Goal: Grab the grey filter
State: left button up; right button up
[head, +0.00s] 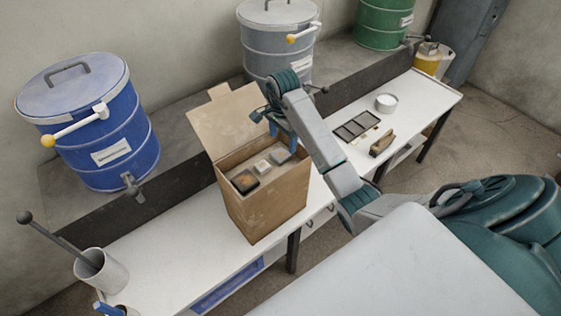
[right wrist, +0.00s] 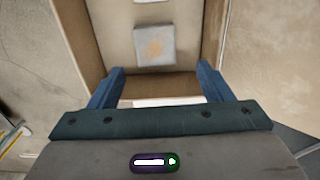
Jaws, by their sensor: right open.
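An open cardboard box (head: 268,205) stands on the white bench. Inside lie a grey filter (head: 280,154) toward the back right, a small pale piece in the middle and a dark-framed filter with an orange-brown face (head: 245,181) at the front left. My right gripper (head: 278,130) is above the box's back right part, fingers pointing down, open and empty. In the right wrist view, its two blue fingers (right wrist: 160,85) are spread over the box opening. A grey square with a faint tan patch (right wrist: 155,45) lies beyond them; I cannot tell which piece it is. My left gripper is not in view.
The box's raised flap (head: 235,120) stands behind the opening. Blue (head: 105,150), grey and green drums line the back ledge. A white cup with a rod (head: 103,270) is at the front left. A dark tray (head: 357,126) and white bowl (head: 386,102) sit right of the box.

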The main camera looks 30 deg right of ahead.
aim_at(283, 152)
jog(key=shift+f, duration=0.4)
jog(key=shift+s+f+b, duration=0.15)
jog(key=shift+f+b, duration=0.35)
jog(key=shift+b, duration=0.2)
notch_tip(283, 152, down, 3)
jog(key=shift+s+a+r+p, duration=0.1)
jog(key=shift+r+p, duration=0.05)
jog(key=shift+p, duration=0.9)
jog(key=shift+f, duration=0.35)
jog(key=c, duration=1)
jog(key=shift+c, duration=0.2)
jog(key=shift+r, duration=0.1)
